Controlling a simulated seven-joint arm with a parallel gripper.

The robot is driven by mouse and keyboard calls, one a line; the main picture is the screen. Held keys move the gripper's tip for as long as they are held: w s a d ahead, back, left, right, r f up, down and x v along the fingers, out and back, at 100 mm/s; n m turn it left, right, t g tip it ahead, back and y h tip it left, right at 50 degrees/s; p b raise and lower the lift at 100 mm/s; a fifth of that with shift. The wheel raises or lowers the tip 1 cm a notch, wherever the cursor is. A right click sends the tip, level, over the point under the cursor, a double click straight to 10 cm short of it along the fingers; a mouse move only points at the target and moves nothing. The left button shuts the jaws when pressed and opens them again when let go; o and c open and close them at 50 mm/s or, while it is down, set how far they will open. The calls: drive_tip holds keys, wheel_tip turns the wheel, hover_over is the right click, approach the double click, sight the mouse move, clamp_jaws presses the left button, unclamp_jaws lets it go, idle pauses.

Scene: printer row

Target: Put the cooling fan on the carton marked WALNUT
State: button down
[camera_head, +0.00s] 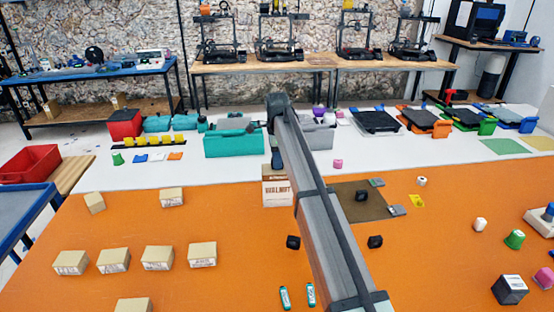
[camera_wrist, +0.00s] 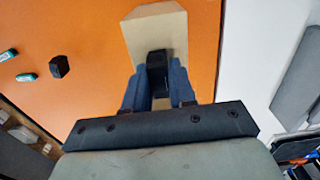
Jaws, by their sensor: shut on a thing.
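The carton marked WALNUT (camera_head: 277,192) stands at the back edge of the orange table, its printed face towards me. In the wrist view the carton's plain tan top (camera_wrist: 155,28) lies beyond the fingertips. My gripper (camera_wrist: 157,88) is shut on a small black block-shaped thing, which looks like the cooling fan (camera_wrist: 157,62). The fan shows against the carton top. I cannot tell whether it touches the carton. In the head view my gripper (camera_head: 276,158) is just above the carton, and the fan cannot be made out there; my arm hides part of the carton's right side.
Similar black blocks lie on the orange table, one left of my arm (camera_head: 293,242) and one right of it (camera_head: 375,242). Another (camera_head: 361,196) is on a brown mat (camera_head: 345,210). Several other cartons (camera_head: 157,258) stand at left. A teal bin (camera_head: 234,143) stands behind.

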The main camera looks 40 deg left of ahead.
drive_tip(key=c, duration=0.9)
unclamp_jaws()
drive_tip(key=shift+f, duration=0.1)
drive_tip(key=shift+c, duration=0.2)
wheel_tip(320, 180, up, 12)
